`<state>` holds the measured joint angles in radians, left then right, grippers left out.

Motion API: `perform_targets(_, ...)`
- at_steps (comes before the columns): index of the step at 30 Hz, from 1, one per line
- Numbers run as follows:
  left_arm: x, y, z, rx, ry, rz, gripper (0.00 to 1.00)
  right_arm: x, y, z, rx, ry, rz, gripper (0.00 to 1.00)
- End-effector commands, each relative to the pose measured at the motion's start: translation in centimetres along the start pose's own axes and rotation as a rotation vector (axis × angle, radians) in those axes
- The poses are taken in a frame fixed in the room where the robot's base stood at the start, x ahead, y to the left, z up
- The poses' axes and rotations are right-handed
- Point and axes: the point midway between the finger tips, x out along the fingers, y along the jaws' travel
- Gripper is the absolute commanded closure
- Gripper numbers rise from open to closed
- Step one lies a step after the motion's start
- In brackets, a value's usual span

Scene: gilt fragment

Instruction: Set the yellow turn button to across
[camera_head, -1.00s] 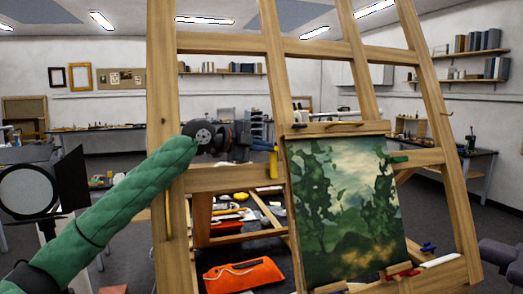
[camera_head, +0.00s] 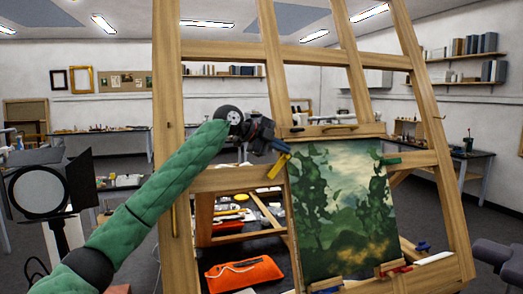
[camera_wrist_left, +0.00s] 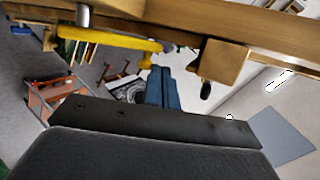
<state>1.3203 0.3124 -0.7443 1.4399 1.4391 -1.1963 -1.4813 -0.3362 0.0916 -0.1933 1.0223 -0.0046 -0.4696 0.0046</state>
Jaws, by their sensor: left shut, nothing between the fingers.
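The yellow turn button (camera_head: 278,166) sits on the easel frame at the left edge of the green landscape painting (camera_head: 345,210). It stands tilted, its upper end leaning right and its lower end left. In the left wrist view the yellow bar (camera_wrist_left: 110,41) runs along the wooden beam, with a metal pivot near its left end. My left gripper (camera_head: 283,147) is at the button's upper end, its blue fingers shut and empty. The fingers (camera_wrist_left: 161,74) are close to the bar's right end; I cannot tell whether they touch. My right gripper is out of view.
The wooden easel (camera_head: 167,120) stands in front of me. A green button (camera_head: 390,161) and a blue one (camera_head: 423,247) lie around the painting. An orange pouch (camera_head: 243,273) is behind the lower frame. A studio lamp (camera_head: 40,190) stands at left.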

Motion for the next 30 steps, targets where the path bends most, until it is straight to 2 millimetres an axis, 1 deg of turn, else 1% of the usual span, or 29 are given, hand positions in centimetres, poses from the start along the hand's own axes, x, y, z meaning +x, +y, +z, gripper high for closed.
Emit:
perform_targets(1, 0.6, 0.1, -0.1, -0.001, 0.003, 0.0, 1.0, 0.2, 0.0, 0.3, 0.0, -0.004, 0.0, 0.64)
perform_targets(4, 1.2, 0.2, -0.2, -0.001, 0.002, -0.001, 1.0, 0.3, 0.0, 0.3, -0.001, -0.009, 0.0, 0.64)
perform_targets(7, 1.9, 0.3, -0.4, -0.002, 0.003, -0.002, 1.0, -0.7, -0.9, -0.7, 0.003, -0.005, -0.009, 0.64)
perform_targets(12, 2.8, 0.5, -0.6, -0.001, 0.001, -0.001, 1.0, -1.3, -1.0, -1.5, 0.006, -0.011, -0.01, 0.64)
perform_targets(30, 3.0, 0.6, -0.6, -0.001, 0.0, -0.002, 1.0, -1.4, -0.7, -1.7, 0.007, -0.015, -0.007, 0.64)
